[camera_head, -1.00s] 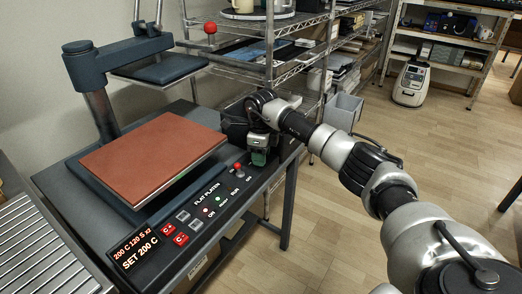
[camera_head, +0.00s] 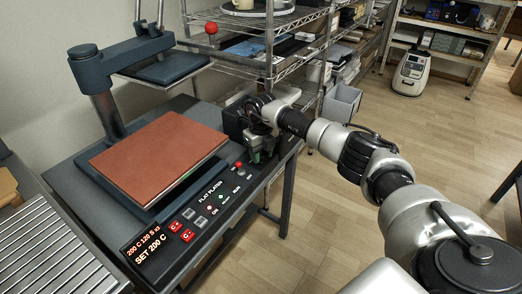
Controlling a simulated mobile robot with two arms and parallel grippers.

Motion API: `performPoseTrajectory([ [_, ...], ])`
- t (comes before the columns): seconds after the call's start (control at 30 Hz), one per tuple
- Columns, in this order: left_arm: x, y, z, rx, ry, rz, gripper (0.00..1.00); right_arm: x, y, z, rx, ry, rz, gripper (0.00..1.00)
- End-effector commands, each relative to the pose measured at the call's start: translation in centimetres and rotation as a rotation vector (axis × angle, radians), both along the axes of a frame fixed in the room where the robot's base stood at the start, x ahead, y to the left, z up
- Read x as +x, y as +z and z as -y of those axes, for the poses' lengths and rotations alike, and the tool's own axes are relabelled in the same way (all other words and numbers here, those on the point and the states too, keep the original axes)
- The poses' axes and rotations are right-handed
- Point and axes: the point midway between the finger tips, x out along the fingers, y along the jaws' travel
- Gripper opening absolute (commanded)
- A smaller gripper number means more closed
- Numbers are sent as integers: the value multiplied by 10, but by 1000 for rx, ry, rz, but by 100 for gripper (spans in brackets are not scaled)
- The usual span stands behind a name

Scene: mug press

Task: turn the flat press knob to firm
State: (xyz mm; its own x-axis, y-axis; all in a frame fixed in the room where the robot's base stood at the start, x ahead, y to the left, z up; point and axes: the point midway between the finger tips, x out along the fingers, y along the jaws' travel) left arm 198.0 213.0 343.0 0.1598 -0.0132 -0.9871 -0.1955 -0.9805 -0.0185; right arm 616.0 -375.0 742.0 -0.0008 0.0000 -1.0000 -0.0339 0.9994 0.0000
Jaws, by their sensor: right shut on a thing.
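The flat press stands on a dark table, with a red-brown platen (camera_head: 160,157) and a raised dark upper plate (camera_head: 165,67) on a column. My right gripper (camera_head: 262,153) is at the far right end of the panel, beside a black box (camera_head: 233,120). Its dark green fingertips point down and are shut on the knob, which the fingers hide. The knob's setting cannot be read. My left gripper is not in view.
A slatted metal surface (camera_head: 55,255) is at lower left. The floor at right is open.

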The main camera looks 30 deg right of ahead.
Motion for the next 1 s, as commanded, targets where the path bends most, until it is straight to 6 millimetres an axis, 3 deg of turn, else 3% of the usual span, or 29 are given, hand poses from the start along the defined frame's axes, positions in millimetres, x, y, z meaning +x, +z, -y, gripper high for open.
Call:
performPoseTrajectory([
  [0.53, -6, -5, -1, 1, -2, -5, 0, 1, 1, 1, -1, -31, 2, 14],
  [0.57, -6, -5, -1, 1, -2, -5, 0, 1, 1, 1, -1, -31, 2, 39],
  [0.7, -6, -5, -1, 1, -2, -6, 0, 1, 1, 1, -1, -30, 2, 60],
  [1.0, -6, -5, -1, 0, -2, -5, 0, 0, 2, 0, 0, -28, 1, 63],
])
